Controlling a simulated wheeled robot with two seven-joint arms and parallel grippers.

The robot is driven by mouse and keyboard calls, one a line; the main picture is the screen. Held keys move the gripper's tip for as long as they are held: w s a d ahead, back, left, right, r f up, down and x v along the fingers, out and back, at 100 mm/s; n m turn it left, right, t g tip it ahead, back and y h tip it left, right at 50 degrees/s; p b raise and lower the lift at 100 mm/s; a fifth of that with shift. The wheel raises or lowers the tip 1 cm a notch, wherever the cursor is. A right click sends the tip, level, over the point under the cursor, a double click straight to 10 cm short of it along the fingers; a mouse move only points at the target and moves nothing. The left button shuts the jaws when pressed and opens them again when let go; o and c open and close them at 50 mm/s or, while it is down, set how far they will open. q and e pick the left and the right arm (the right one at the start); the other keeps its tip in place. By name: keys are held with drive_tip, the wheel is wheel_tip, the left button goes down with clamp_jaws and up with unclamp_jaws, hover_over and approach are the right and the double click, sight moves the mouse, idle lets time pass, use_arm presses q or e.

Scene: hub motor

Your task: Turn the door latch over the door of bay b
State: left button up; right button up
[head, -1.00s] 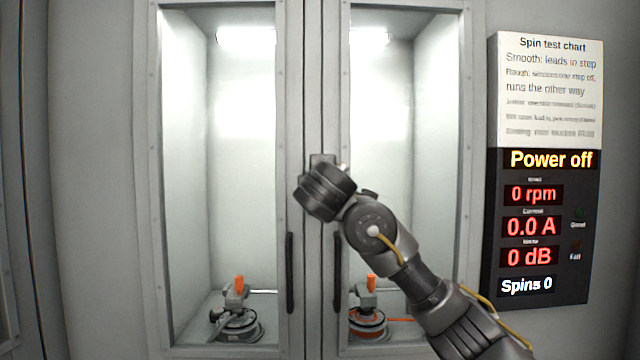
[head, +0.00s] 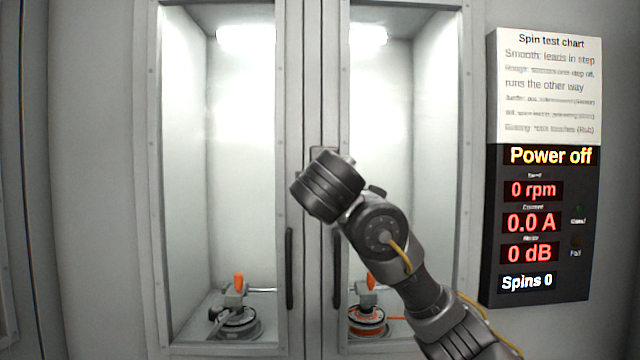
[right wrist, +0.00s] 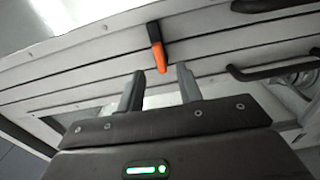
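The door latch (right wrist: 157,50) shows in the right wrist view as an orange-tipped lever on a dark pivot, on the frame strip between the two doors. In the head view my right wrist hides the lever; a grey plate edge (head: 323,151) shows just above it. My right gripper (right wrist: 160,87) is open and empty, its two fingers apart just short of the orange tip. The latch lies ahead of the gap, and I see no contact. The left glass door (head: 148,190) and right glass door (head: 469,190) look shut; no bay letters are readable. My left gripper is out of view.
Black vertical handles (head: 289,270) (head: 337,268) flank the centre strip. Inside the bays stand motor fixtures with orange levers, left (head: 237,315) and right (head: 368,316). A display panel (head: 541,225) at right reads "Power off", 0 rpm, Spins 0.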

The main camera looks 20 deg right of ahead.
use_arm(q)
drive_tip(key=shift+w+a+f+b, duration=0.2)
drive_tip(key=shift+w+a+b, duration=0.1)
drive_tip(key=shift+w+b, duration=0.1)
use_arm(e)
drive_tip(key=v, duration=0.5)
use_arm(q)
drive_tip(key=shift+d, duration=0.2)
